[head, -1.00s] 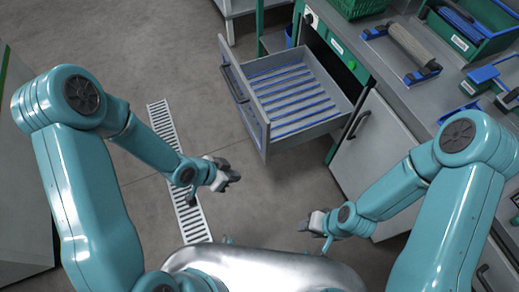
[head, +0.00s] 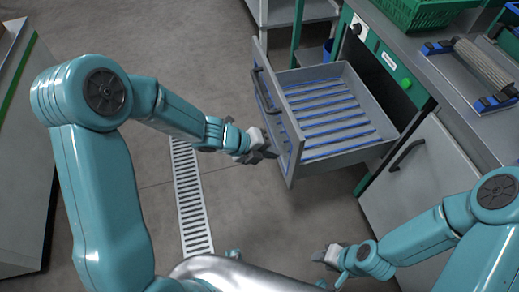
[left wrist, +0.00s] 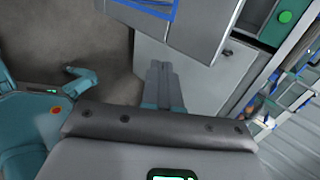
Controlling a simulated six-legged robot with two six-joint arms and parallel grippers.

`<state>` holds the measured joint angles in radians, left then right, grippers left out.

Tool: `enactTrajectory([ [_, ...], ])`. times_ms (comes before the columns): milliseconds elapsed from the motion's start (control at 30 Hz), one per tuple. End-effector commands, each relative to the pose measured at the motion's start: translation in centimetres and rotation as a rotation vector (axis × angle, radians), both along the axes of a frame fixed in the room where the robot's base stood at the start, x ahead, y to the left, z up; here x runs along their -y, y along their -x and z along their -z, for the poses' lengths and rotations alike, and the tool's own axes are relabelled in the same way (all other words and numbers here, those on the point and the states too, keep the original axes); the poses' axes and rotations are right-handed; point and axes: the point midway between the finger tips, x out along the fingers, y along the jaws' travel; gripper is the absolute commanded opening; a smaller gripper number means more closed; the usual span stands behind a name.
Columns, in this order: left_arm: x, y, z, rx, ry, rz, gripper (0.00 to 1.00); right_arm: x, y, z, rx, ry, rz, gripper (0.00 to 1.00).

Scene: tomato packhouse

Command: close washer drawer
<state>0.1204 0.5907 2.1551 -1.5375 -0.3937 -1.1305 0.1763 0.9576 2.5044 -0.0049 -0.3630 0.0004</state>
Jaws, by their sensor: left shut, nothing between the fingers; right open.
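The washer drawer (head: 288,166) is pulled out from the washer (head: 400,88) in the head view. It is grey with blue-edged slats inside and a dark bar handle (head: 266,90) on its front. My left gripper (head: 272,153) is shut and empty, close to the outer face of the drawer front, below the handle. I cannot tell whether it touches. In the left wrist view my left gripper's fingers (left wrist: 162,72) are together, with part of the drawer (left wrist: 185,22) above them. My right gripper (head: 322,257) is open and empty, low in the head view, away from the drawer.
A cabinet door (head: 420,175) with a dark handle stands right of the drawer. A green crate (head: 415,12) and a roller tool (head: 487,70) are on the counter. A floor grate (head: 190,195) runs along the left.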

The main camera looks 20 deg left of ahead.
Motion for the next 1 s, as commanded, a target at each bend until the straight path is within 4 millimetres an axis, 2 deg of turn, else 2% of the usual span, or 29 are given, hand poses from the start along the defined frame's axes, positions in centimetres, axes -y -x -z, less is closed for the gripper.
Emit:
enactTrajectory([
  [33,0.8,-0.4,1.2,0.0,0.0,0.004,0.0,0.0,0.0,0.8,-0.001,0.0,0.0,0.43],
  [67,1.2,-0.7,1.6,0.0,0.0,0.004,0.0,0.0,0.0,1.0,-0.001,0.0,0.0,0.43],
  [200,3.1,-2.0,1.2,0.002,0.0,0.006,0.0,0.0,0.0,0.6,0.0,0.0,-0.001,0.43],
  [333,4.1,-2.9,1.2,0.001,0.0,0.004,0.0,0.0,0.0,0.5,0.0,0.0,0.0,0.43],
  [833,4.5,-3.5,1.2,0.001,0.001,0.001,0.0,0.0,0.0,0.4,0.0,0.0,0.0,0.43],
  [1000,5.2,-3.9,1.2,0.0,0.0,0.004,0.0,0.0,0.0,0.1,0.0,0.0,0.0,0.43],
])
